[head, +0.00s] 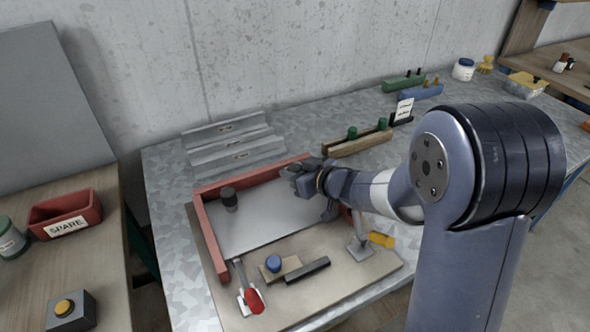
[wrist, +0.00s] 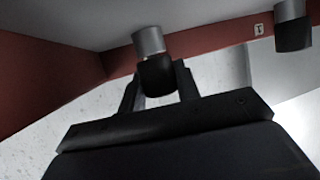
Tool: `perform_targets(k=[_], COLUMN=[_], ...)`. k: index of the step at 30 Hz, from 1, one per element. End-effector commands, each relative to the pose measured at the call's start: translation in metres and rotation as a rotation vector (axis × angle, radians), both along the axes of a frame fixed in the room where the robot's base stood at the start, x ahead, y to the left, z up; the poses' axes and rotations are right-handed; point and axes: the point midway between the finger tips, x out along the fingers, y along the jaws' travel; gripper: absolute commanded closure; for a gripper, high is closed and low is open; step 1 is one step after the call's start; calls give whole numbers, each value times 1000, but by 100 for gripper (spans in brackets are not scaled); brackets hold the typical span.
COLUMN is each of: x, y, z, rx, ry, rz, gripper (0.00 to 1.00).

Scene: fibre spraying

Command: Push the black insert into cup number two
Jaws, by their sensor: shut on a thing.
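My gripper (wrist: 158,80) has its two fingers on either side of a black insert (wrist: 156,78) and is shut on it. A grey metal cup (wrist: 149,40) shows directly beyond the insert, in line with it; I cannot tell how deep the insert sits. In the head view my gripper (head: 300,182) is low over the grey plate near the red rail, hiding that cup and insert. A second cup with a black top (head: 229,197) stands on the plate to the left, near the rail corner; a like cup shows at the wrist view's top right (wrist: 293,32).
Red rails (head: 210,236) border the grey plate (head: 250,228). In front lie a red-handled clamp (head: 253,300), a blue knob on a wooden block (head: 273,264) and a black bar (head: 307,270). A yellow-handled clamp (head: 380,239) stands right. A small mark (wrist: 258,30) is on the rail.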

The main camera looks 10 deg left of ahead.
Motion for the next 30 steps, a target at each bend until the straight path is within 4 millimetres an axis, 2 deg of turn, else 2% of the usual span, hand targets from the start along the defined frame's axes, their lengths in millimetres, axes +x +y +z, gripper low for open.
perform_targets(k=[2,3,12,19,22,30], x=[0,0,0,0,0,0], y=[0,0,0,0,0,0], z=[-3,-3,-2,-1,6,58], rx=[1,1,1,0,0,1], ry=[1,1,1,0,-1,-5], rz=[0,0,0,0,0,-1], gripper=[92,68,44,44,44,44])
